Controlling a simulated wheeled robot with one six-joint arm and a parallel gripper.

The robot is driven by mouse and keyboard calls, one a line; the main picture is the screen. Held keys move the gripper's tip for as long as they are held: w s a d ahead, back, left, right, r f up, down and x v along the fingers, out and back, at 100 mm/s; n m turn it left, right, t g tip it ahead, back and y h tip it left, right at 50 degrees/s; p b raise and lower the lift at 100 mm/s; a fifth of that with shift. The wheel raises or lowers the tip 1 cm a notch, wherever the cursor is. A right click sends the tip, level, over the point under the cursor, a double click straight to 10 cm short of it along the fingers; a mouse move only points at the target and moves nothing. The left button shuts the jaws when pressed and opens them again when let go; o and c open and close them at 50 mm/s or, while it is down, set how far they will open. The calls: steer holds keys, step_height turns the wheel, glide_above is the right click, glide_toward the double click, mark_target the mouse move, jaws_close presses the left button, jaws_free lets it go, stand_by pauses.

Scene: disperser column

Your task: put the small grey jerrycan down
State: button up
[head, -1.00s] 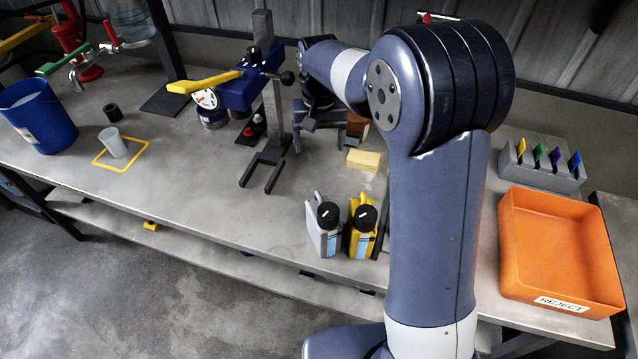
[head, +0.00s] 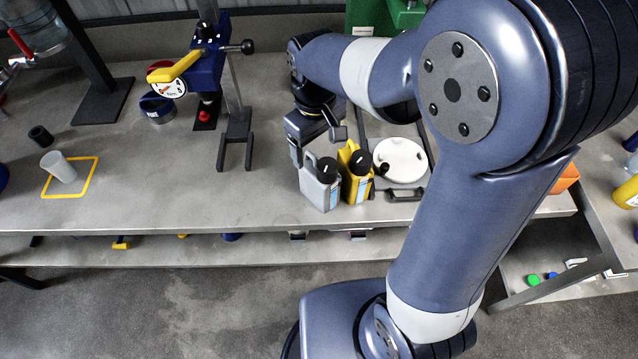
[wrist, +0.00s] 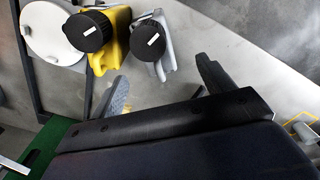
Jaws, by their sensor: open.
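The small grey jerrycan (head: 321,191) stands upright on the bench near its front edge, its black cap on top. A yellow jerrycan (head: 357,184) stands close at its right. My gripper (head: 318,146) is open and empty, just behind and above the grey jerrycan. In the wrist view, the grey jerrycan (wrist: 168,62) lies beyond the gap between the spread fingers of my gripper (wrist: 163,85). The yellow jerrycan (wrist: 108,45) is left of it there. I see no finger closed on either can; whether a finger touches the grey one I cannot tell.
A white round disc (head: 400,160) lies right of the cans. A blue press with a yellow lever (head: 208,58) stands at the back left. A grey cup (head: 60,168) stands in a yellow outlined square (head: 86,181). The bench between the square and the cans is mostly clear.

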mark_target(319, 181)
step_height(319, 181, down, 5)
steer(key=shift+r, duration=0.1)
steer(key=f, duration=0.3)
steer(key=f+p, duration=0.1)
steer(key=f, duration=0.1)
steer(key=shift+w+d+f, duration=0.15)
steer(key=shift+d+f, duration=0.05)
steer(key=shift+d, duration=0.15)
steer(key=shift+c, duration=0.5)
steer(key=c, duration=1.2)
steer(key=shift+r, duration=0.15)
steer(key=shift+c, duration=1.2)
